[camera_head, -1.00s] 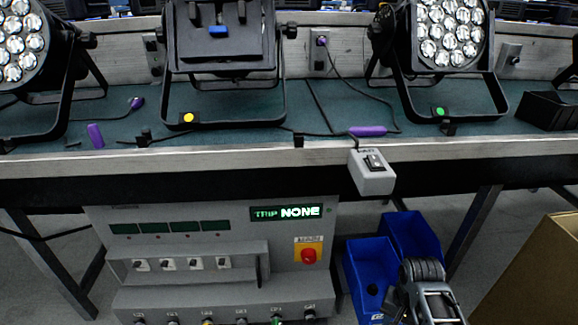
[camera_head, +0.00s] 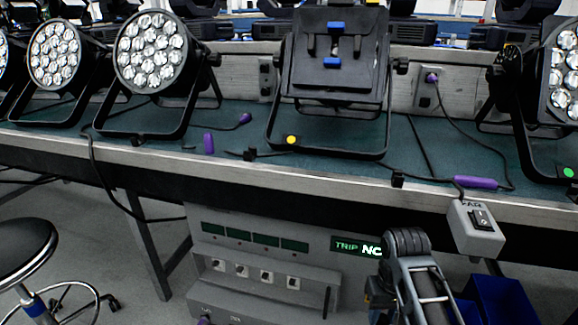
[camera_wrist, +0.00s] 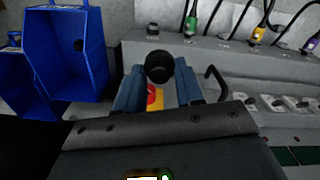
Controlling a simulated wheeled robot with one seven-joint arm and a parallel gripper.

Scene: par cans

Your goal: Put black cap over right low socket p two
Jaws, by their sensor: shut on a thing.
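My gripper (camera_wrist: 158,88) is in the wrist view with its two blue-grey fingers shut on a round black cap (camera_wrist: 159,66). The cap is held at the fingertips, in front of the grey power box (camera_wrist: 135,50). Past it, a row of low sockets runs along the box, with a bare-looking socket (camera_wrist: 152,30) just above the cap in the picture and a green plug (camera_wrist: 190,24) to its right. I cannot read a p two label. In the head view the box (camera_head: 215,292) shows only its upper part; the low sockets are mostly cut off and the cap cannot be made out.
Blue bins (camera_wrist: 58,20) stand left of the box in the wrist view, one with a small dark round thing inside. A black handle (camera_wrist: 216,82) sticks out near the right finger. Overhead are the bench (camera_head: 240,185) and a hanging switch box (camera_head: 474,228). A stool (camera_head: 28,250) stands at left.

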